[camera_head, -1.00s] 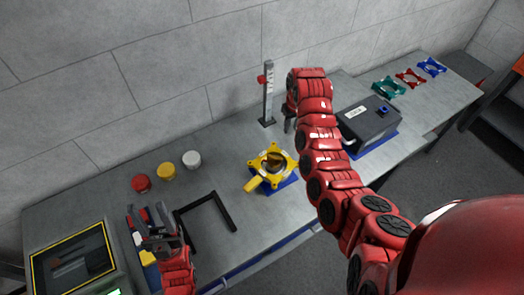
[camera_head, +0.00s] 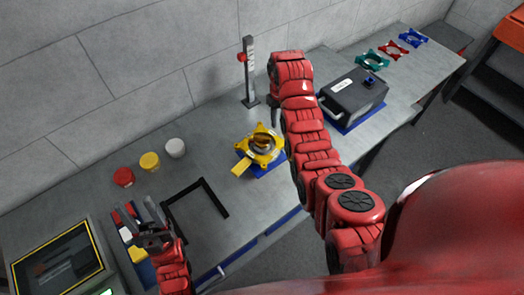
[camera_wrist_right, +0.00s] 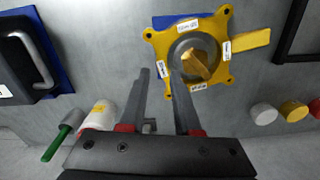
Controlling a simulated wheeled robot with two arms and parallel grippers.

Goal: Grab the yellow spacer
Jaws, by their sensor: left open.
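A small yellow cylinder (camera_head: 150,161), which fits the yellow spacer, stands between a red one (camera_head: 123,177) and a white one (camera_head: 175,148) in the head view. It also shows at the right of the right wrist view (camera_wrist_right: 293,110). My left gripper (camera_head: 137,212) is open, in front of these cylinders and over a group of red, blue and yellow pieces, apart from the yellow cylinder. My right gripper (camera_wrist_right: 162,74) is open and empty, beside a yellow four-eared fixture (camera_wrist_right: 215,30); my right arm partly hides it in the head view.
The yellow fixture (camera_head: 242,166) with its handle sits on a blue pad. A black angled frame (camera_head: 213,198) lies nearby. A monitor (camera_head: 58,262) stands at left. A post (camera_head: 249,75) and a dark box (camera_head: 352,92) stand farther right. Bench between cylinders and fixture is clear.

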